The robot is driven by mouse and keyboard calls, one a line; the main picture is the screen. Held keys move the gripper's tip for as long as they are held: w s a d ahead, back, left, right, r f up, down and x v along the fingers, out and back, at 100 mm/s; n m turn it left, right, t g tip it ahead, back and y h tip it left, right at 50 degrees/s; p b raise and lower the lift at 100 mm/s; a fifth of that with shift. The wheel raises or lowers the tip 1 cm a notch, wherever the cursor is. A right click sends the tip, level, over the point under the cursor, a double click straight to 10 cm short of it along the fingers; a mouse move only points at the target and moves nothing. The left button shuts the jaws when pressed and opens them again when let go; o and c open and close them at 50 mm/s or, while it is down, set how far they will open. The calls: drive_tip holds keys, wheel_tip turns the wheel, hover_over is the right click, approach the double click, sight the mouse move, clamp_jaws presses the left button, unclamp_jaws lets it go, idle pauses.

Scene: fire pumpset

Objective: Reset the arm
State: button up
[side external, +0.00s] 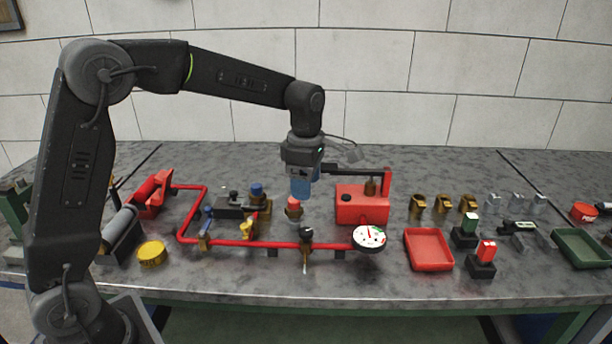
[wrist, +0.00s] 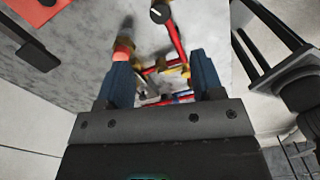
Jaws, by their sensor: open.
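My gripper (side external: 302,188) has blue fingers and points down above the middle of the bench, over the pumpset. In the wrist view the two blue fingers of my gripper (wrist: 162,85) stand apart with nothing held between them. Just below the fingers in the side view is a small part with a red-orange top (side external: 293,204). It seems to show beside the left finger in the wrist view (wrist: 123,50). I cannot tell whether a finger touches it.
Red piping (side external: 260,244) with valves runs across the bench to a white gauge (side external: 369,237). A red tank (side external: 362,206) with an upright post stands close right of my gripper. A red tray (side external: 429,250), brass fittings (side external: 442,204) and switches lie further right. A yellow round part (side external: 151,254) lies left.

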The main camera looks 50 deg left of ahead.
drive_tip(key=shift+r, duration=0.65)
drive_tip(key=s+d+r+m+t, duration=0.1)
drive_tip(key=s+r+m+t, duration=0.35)
drive_tip(key=s+m, duration=0.8)
drive_tip(key=s+m+t, duration=0.1)
drive_tip(key=s+m, duration=1)
drive_tip(key=s, duration=0.1)
drive_tip(key=shift+d+f+m, duration=0.35)
